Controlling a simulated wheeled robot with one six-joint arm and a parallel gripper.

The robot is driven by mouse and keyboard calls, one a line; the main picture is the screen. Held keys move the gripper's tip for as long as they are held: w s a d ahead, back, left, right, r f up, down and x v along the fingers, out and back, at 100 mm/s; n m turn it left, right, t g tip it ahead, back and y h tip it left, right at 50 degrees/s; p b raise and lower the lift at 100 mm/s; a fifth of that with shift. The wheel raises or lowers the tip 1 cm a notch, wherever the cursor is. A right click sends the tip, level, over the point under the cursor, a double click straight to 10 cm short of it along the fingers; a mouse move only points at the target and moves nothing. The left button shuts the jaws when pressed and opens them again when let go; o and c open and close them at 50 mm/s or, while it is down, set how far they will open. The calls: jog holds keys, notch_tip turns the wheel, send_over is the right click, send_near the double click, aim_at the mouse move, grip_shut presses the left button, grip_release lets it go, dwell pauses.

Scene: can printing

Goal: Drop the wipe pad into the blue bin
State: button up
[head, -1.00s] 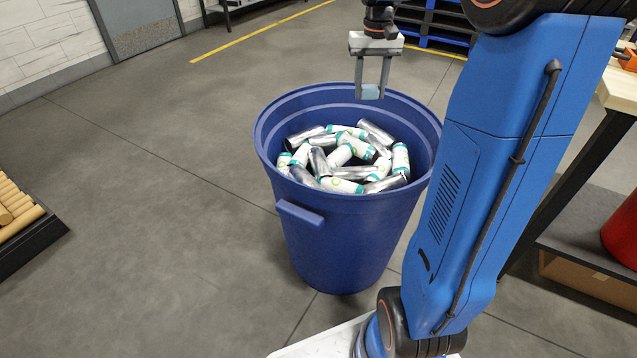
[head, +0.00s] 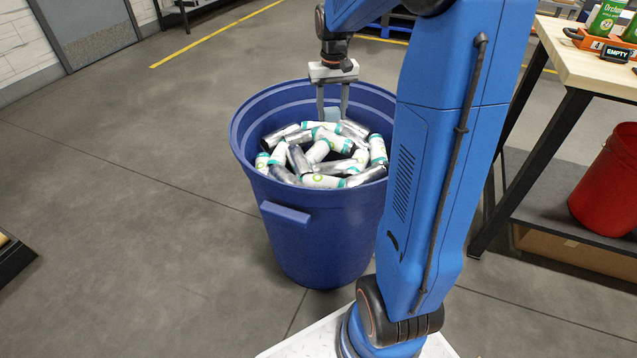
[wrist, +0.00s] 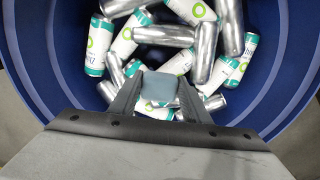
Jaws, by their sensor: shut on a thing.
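The blue bin (head: 325,235) stands on the floor in the middle of the head view. It holds many cans (head: 318,150), some silver and some white with teal ends. My gripper (head: 333,114) points down inside the bin's rim, over the cans. It is shut on the wipe pad (head: 332,115), a small pale blue-grey block. In the wrist view the wipe pad (wrist: 159,87) sits between the two fingers, with the cans below and the bin's blue wall (wrist: 265,90) around. Whether the pad touches the cans cannot be told.
My blue arm stands right of the bin.

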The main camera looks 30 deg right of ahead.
jog(key=shift+f, duration=0.2)
jog(key=o, duration=1.1)
notch_tip(320, 180, up, 18)
jog(key=shift+f, duration=0.25)
